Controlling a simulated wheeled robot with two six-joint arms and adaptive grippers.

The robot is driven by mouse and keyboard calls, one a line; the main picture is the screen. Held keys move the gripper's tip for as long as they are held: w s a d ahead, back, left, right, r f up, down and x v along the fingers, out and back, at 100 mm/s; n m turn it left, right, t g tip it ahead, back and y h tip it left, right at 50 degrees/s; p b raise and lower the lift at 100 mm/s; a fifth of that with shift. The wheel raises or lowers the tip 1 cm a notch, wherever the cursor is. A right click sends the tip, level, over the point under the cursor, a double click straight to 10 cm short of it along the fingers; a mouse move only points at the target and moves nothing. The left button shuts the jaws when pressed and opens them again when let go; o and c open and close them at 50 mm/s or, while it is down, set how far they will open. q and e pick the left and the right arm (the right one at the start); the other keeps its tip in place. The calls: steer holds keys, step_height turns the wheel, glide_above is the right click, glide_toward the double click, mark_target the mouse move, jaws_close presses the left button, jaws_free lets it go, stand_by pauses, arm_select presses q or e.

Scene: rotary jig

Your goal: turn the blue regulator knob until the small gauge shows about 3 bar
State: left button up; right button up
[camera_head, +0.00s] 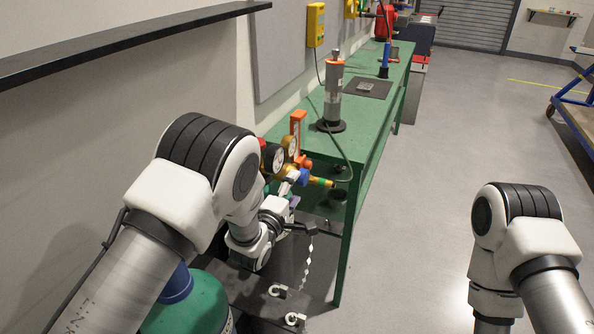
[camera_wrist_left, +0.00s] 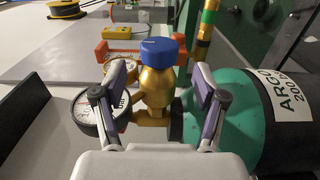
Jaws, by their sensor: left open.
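The blue regulator knob (camera_wrist_left: 158,52) tops a brass regulator body (camera_wrist_left: 156,88) in the left wrist view; the knob also shows in the head view (camera_head: 303,177). My left gripper (camera_wrist_left: 160,74) is open, with one finger on each side of the brass body and knob. No contact with the knob can be made out. A round gauge (camera_wrist_left: 100,112) is beside the left finger, and a second dial is partly hidden behind it. In the head view two gauges (camera_head: 274,158) (camera_head: 291,145) show; their readings are too small to tell. My right gripper is out of view.
A green gas cylinder (camera_wrist_left: 232,110) with a dark labelled body stands right of the regulator in the wrist view. A green workbench (camera_head: 374,122) carries a grey cylindrical device (camera_head: 333,92). A hose runs by the bench. Open floor (camera_head: 450,150) lies to the right.

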mark_target(302, 180)
arm_select(q)
steer(key=shift+w+d+r, duration=0.2)
steer(key=shift+w+d, duration=0.25)
steer(key=shift+w, duration=0.15)
steer(key=shift+w+d+r, duration=0.2)
steer(key=shift+w+d, duration=0.25)
steer(key=shift+w, duration=0.15)
steer(key=w, duration=0.1)
steer(key=w+f, duration=0.1)
steer(key=w, duration=0.1)
steer(key=shift+s+d+r, duration=0.15)
steer(key=shift+s+r, duration=0.05)
steer(key=shift+s, duration=0.05)
steer(key=shift+c, duration=0.4)
steer(key=c, duration=1.1)
steer(key=r+g+p, duration=0.1)
steer(key=g+p, duration=0.1)
steer(key=p, duration=0.2)
steer(key=shift+y+p, duration=0.3)
steer(key=shift+w+f+g, duration=0.1)
steer(key=shift+f+g, duration=0.1)
steer(key=shift+g, duration=0.1)
steer(key=shift+f, duration=0.25)
steer(key=o, duration=0.9)
steer(key=shift+o, duration=1.4)
steer(key=shift+f, duration=0.1)
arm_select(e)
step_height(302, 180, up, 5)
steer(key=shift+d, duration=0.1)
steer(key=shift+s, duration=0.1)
